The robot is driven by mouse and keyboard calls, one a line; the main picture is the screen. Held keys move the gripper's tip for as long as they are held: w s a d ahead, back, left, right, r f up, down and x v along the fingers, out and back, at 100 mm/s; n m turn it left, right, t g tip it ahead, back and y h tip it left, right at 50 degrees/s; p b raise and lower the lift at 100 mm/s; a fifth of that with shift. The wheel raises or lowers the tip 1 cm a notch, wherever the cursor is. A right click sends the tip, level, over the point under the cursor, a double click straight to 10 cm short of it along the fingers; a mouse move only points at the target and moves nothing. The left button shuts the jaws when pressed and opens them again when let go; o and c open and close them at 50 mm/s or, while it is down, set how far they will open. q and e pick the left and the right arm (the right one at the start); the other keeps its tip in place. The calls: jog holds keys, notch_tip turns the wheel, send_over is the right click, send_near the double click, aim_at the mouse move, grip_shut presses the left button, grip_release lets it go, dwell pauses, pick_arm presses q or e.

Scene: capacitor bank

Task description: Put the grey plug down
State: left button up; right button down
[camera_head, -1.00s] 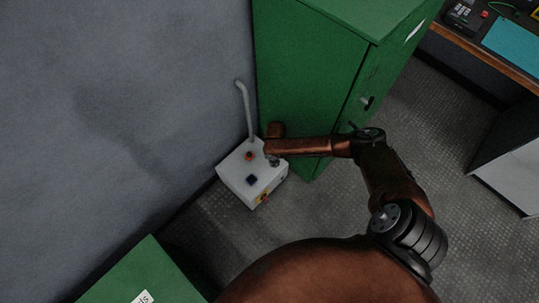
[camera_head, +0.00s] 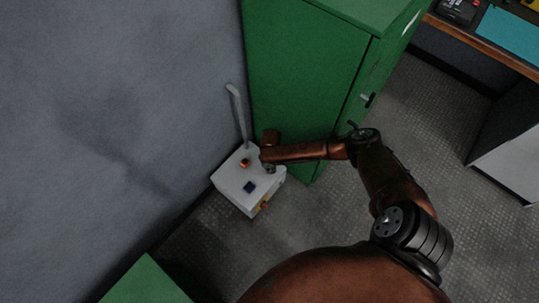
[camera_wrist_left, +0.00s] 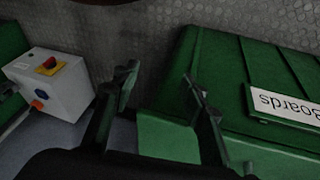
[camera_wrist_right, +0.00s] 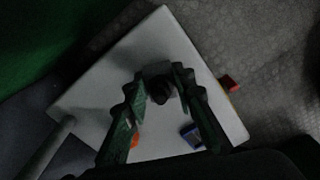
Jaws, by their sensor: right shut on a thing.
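The grey plug (camera_wrist_right: 161,93) is a small dark round piece between my right fingertips in the right wrist view. My right gripper (camera_wrist_right: 160,78) is shut on it, over the top face of a pale grey box (camera_wrist_right: 160,40). I cannot tell whether the plug touches the box. In the head view my right gripper (camera_head: 267,168) is at the right rear side of the box top (camera_head: 231,178). My left gripper (camera_wrist_left: 160,78) is open and empty in the left wrist view, near a green lidded case (camera_wrist_left: 222,75).
The box top carries an orange piece (camera_head: 244,162) and a dark blue piece (camera_head: 249,187). A grey pipe (camera_head: 239,115) rises behind it. A green cabinet (camera_head: 300,80) stands close beside my right forearm. A wall is at left; a desk (camera_head: 480,40) is at upper right.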

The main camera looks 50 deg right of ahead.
pick_arm(q)
jog(key=shift+w+d+f+b, duration=0.3)
jog(key=shift+w+f, duration=0.05)
jog(key=shift+f, duration=0.05)
pick_arm(e)
jog(key=shift+f, duration=0.65)
jog(key=c, duration=1.6)
grip_release()
